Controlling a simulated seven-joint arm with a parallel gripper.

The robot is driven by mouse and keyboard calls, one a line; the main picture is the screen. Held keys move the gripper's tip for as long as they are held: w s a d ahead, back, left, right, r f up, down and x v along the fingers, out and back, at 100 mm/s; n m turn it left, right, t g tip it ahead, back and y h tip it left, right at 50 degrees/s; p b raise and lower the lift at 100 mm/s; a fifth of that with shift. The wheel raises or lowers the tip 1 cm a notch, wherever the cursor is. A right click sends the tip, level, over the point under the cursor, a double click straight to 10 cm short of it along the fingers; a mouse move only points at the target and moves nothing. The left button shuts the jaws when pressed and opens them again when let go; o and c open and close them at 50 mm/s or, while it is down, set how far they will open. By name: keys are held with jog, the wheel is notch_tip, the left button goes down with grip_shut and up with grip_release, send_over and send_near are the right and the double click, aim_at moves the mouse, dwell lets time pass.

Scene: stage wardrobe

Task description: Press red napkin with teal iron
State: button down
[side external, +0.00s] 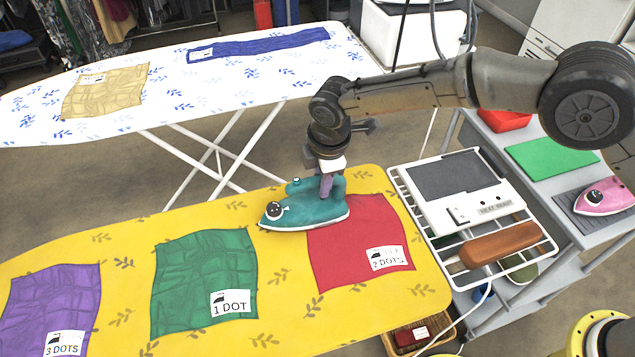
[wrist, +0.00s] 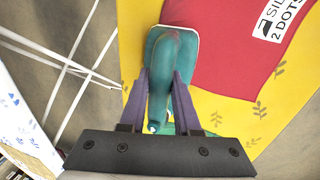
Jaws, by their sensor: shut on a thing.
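The red napkin (side external: 345,250) lies flat on the yellow ironing board, with a white label reading 2 DOTS at its lower right. The teal iron (side external: 290,212) rests over the napkin's upper left part, its tip pointing left past the napkin's edge onto the yellow cloth. Whether its sole touches the cloth I cannot tell. My gripper (side external: 326,184) is shut on the iron's handle from above. In the wrist view my gripper (wrist: 164,85) has its two purple fingers either side of the teal handle (wrist: 160,62), and the red napkin (wrist: 225,50) shows beside the iron.
A green napkin (side external: 204,275) labelled 1 DOT and a purple one (side external: 50,305) labelled 3 DOTS lie left on the yellow board (side external: 125,235). A wire rack (side external: 545,245) with a brush stands right. A pink iron (side external: 606,196) sits on the grey cart. A white board (side external: 250,75) stands behind.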

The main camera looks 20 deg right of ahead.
jog(key=shift+d, duration=5.85)
notch_tip(320, 180, up, 8)
jog(key=shift+r, duration=0.2)
jog(key=shift+a, duration=0.1)
